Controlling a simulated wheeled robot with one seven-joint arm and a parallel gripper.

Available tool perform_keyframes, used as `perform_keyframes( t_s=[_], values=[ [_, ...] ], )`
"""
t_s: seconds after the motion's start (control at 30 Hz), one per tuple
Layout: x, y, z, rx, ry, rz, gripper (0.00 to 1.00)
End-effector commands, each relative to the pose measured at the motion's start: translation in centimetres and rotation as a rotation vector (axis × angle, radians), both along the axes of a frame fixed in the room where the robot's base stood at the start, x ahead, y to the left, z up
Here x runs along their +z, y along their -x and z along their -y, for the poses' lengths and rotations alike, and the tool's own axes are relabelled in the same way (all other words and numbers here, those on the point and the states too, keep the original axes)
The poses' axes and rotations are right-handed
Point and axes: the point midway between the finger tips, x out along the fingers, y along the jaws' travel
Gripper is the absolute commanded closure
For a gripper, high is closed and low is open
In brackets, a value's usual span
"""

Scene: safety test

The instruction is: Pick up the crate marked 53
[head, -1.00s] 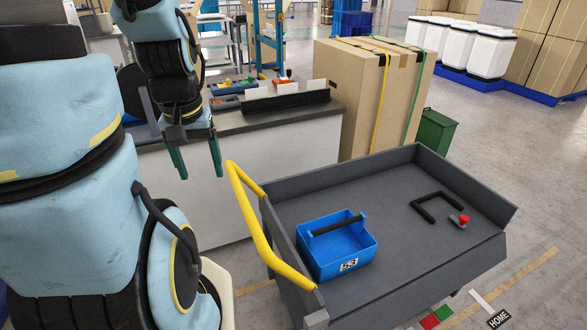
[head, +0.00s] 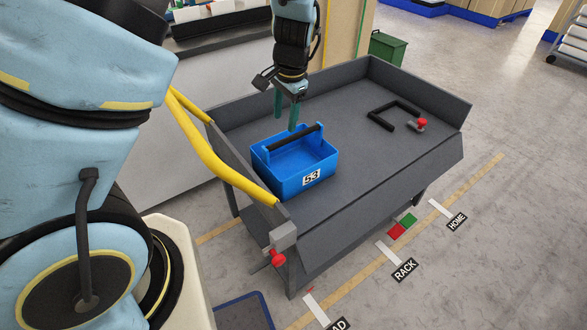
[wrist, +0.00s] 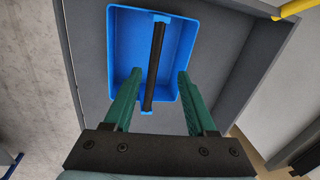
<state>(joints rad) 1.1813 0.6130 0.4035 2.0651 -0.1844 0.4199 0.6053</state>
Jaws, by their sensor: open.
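The blue crate (head: 308,181) marked 53 sits on the grey cart (head: 375,150), near its yellow-handled end. A black handle bar (head: 294,139) spans its top. My gripper (head: 285,112) hangs above the crate's back part, pointing down, its green fingers open and empty. In the wrist view the crate (wrist: 117,50) lies beyond the fingertips, and the black bar (wrist: 154,65) runs between the lines of the two fingers (wrist: 158,85). The fingers appear apart from the bar. The crate looks empty inside.
A black bracket (head: 381,120) and a red-topped knob (head: 422,122) are at the cart's far end. Raised walls edge the cart, with a yellow push handle (head: 200,140) on the left. A counter (head: 215,45) stands behind. Open floor with marked labels lies in front.

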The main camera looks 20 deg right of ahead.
Motion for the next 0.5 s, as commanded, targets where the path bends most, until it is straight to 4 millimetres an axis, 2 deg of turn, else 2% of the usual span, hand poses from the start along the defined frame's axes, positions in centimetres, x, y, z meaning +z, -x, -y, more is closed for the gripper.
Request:
perform_keyframes(
  t_s=[0.03,0.13,0.5],
  values=[
    [-0.9,0.4,1.0,-0.036,-0.009,0.007,0.43],
    [-1.5,0.7,2.0,-0.075,-0.017,0.016,0.43],
    [-6.2,-0.2,2.0,-0.082,-0.021,0.016,0.43]
  ],
)
